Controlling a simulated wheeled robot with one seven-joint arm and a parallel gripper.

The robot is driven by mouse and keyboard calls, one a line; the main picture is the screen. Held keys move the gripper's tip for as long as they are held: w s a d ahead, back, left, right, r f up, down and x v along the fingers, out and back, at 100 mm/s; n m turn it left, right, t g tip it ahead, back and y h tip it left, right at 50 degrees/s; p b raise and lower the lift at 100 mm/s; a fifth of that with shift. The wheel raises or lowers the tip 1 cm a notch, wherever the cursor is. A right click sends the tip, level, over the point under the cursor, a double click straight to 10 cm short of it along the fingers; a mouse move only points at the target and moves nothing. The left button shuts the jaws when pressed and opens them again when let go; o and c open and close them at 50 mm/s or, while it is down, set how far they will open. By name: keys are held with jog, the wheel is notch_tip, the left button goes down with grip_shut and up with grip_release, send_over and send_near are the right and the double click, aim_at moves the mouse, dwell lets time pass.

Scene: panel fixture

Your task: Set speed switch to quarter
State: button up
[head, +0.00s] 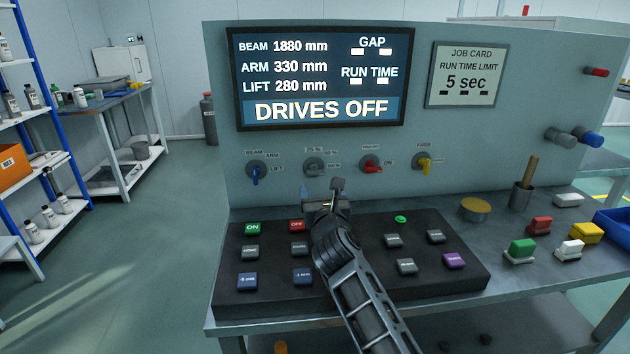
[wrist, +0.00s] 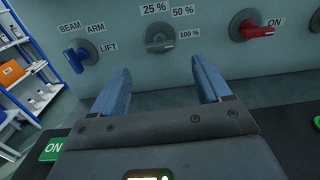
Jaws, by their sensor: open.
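The speed switch is a grey rotary knob (head: 313,167) on the upright panel, with 25 %, 50 % and 100 % labels around it. In the wrist view the knob (wrist: 160,43) sits ahead of and between my finger tips, apart from them. Its grey handle looks roughly level, toward the 100 % label (wrist: 190,33), but grey on grey makes its pointing end hard to tell. My gripper (head: 322,188) is in front of and just below the knob. In the wrist view my gripper (wrist: 161,66) is open and empty, with one blue finger on each side.
A blue selector (head: 255,171) is left of the knob; a red switch (head: 371,166) and a yellow one (head: 425,164) are right. A black button console (head: 350,285) lies below my gripper. The display (head: 320,80) reads DRIVES OFF, ARM 330 mm, LIFT 280 mm.

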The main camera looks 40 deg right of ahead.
aim_at(316, 173)
jog(key=b+x, duration=0.1)
jog(key=x, duration=0.7)
jog(key=shift+w+d, duration=0.1)
jog(key=shift+c, duration=0.2)
jog(key=c, duration=1)
jog(key=shift+r, duration=0.1)
